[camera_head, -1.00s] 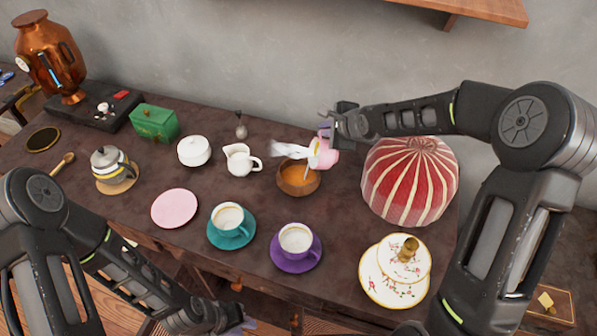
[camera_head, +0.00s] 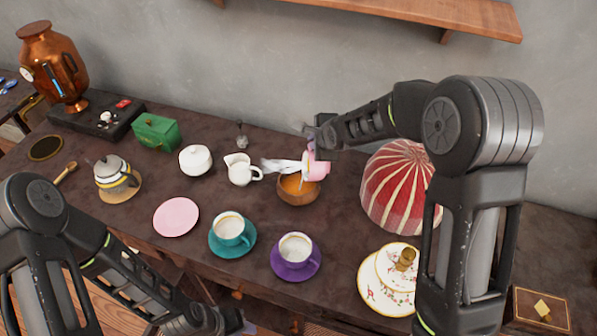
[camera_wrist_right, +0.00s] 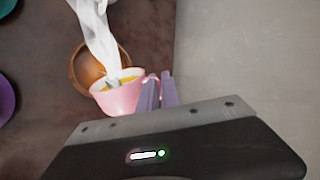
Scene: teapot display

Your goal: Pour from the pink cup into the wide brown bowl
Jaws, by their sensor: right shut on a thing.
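The pink cup (camera_head: 317,171) is held tilted on its side above the right part of the wide brown bowl (camera_head: 298,194), its mouth toward the left. My right gripper (camera_head: 312,150) is shut on the cup. In the right wrist view the purple-grey fingers (camera_wrist_right: 159,92) grip the right side of the pink cup (camera_wrist_right: 120,98), and white steam rises from it. The brown bowl (camera_wrist_right: 84,68) lies partly behind the cup there. Orange-brown liquid shows in the bowl in the head view. My left gripper (camera_head: 240,322) is at the bottom edge, too cut off to read.
A white creamer (camera_head: 239,170) stands close left of the bowl, and a red-and-cream striped dome (camera_head: 396,185) close right. Purple (camera_head: 296,262) and teal (camera_head: 232,243) saucers with cups stand in front. A tiered floral plate stand (camera_head: 375,283) is front right.

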